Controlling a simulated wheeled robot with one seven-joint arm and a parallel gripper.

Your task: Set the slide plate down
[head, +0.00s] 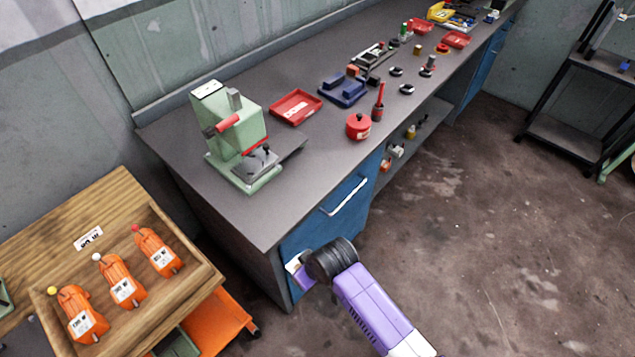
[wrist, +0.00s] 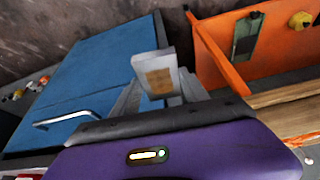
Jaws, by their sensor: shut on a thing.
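My gripper (head: 298,268) is low in front of the blue cabinet door (head: 330,214), below the worktop's front edge. In the wrist view my gripper (wrist: 168,92) is shut, and a pale grey piece with a brown patch (wrist: 158,80) shows at its jaws. I take this piece to be the slide plate, though the fingers and the close angle hide most of its shape. It is clear of the worktop. A green press (head: 226,130) with a red handle stands on the near end of the worktop.
The worktop (head: 240,213) has bare room in front of the press. Beyond are a red tray (head: 296,106), a blue fixture (head: 343,91) and a red pot (head: 359,126). A wooden tray (head: 205,287) with three orange units and an orange cart (head: 222,318) are lower left.

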